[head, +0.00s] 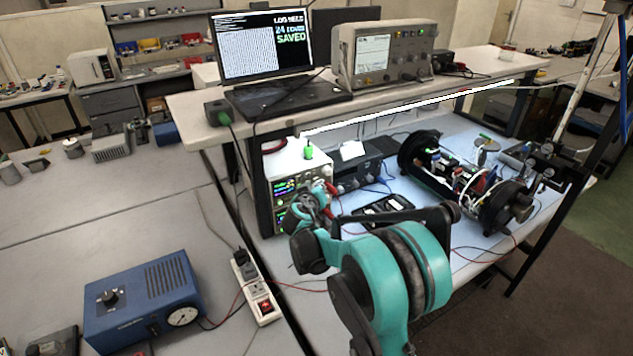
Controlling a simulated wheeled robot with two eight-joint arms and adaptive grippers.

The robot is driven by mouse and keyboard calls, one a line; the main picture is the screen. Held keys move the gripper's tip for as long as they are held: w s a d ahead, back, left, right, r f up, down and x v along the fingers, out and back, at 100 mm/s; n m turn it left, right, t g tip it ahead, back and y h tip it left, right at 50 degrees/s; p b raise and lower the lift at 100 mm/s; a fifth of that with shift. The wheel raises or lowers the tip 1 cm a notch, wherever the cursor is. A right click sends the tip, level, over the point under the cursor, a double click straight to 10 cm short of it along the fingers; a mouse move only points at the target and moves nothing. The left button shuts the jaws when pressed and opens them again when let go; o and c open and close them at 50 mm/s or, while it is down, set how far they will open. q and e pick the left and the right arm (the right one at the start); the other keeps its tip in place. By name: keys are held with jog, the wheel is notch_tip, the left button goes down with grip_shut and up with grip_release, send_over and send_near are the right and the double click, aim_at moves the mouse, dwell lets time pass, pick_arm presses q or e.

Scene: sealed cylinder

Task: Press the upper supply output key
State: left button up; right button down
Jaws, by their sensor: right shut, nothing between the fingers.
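A white power supply unit (301,160) stands under the shelf, left of centre, with lit green and blue displays on its dark front. An upper display (286,187) and a lower one show at the left of this front. My right gripper (314,197) is shut and empty, right in front of the supply's face. It covers much of the front, so the upper output key cannot be made out. I cannot tell whether the fingertips touch the panel. My left gripper is not in view.
Red leads (332,190) hang close to my right gripper. A shelf (440,88) above carries a laptop (265,55) and a bench instrument (382,52). A power strip (254,287) and blue box (143,298) are at lower left.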

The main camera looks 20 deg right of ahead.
jog(key=shift+w, duration=0.2)
dwell(0.6)
jog(key=shift+s, duration=0.75)
jog(key=shift+s, duration=0.1)
jog(key=shift+s+d, duration=0.2)
jog(key=shift+s, duration=1)
jog(key=shift+s+d, duration=0.2)
jog(key=shift+s, duration=1)
